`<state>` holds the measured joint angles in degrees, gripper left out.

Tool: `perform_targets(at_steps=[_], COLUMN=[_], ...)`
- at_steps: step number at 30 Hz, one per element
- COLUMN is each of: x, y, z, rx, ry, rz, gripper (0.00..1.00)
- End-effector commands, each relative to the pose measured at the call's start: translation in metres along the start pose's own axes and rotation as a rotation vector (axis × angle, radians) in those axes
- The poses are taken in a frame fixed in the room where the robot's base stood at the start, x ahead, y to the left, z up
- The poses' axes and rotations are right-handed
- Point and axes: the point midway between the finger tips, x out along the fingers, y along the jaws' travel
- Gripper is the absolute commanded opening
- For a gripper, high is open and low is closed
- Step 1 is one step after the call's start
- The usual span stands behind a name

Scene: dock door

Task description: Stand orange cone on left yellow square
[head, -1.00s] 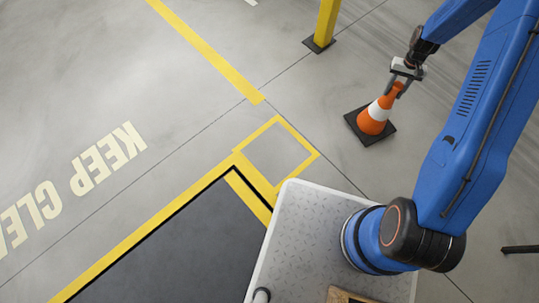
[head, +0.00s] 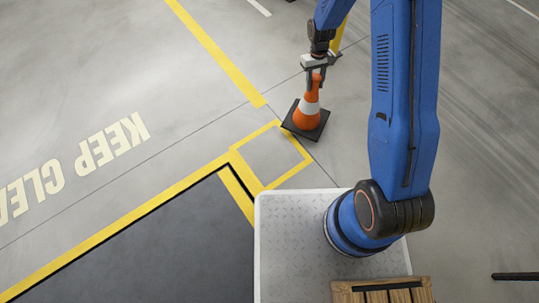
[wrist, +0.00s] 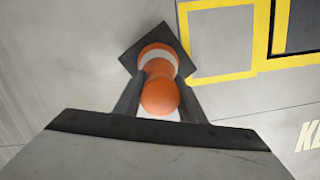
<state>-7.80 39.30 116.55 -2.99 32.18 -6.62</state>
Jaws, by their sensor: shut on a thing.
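The orange cone (head: 306,115) has a white band and a square black base. It is upright, and its base overlaps the far right corner of the yellow square outline (head: 237,151) in the head view. My gripper (head: 314,76) is shut on the upper part of the cone from above. In the wrist view the cone (wrist: 158,75) sits between the two fingers of my gripper (wrist: 160,95), and the yellow square (wrist: 222,77) lies to its right. I cannot tell whether the base touches the floor. The inside of the square is bare grey floor.
A yellow post (head: 340,38) stands just behind my gripper, partly hidden. A dark plate (head: 150,245) edged in yellow lies at the lower left. Pale floor lettering (head: 112,141) is at the left. A wooden slatted item (head: 380,291) is at the bottom.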

Motion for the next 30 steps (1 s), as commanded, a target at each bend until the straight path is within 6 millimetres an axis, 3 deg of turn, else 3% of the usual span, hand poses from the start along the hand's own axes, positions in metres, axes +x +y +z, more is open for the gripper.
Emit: perform_targets(at_steps=[6, 18, 24, 30], x=[-0.015, -0.034, -0.041, -0.044], y=[-0.066, -0.172, -0.213, -0.234], z=[0.016, 0.066, 0.094, 0.111], rx=[-0.248, -0.713, -0.918, -1.039], ry=[0.002, 0.000, -0.002, -0.004], rz=[0.039, 0.107, 0.136, 0.154], gripper=[0.00, 0.00, 0.00, 0.00])
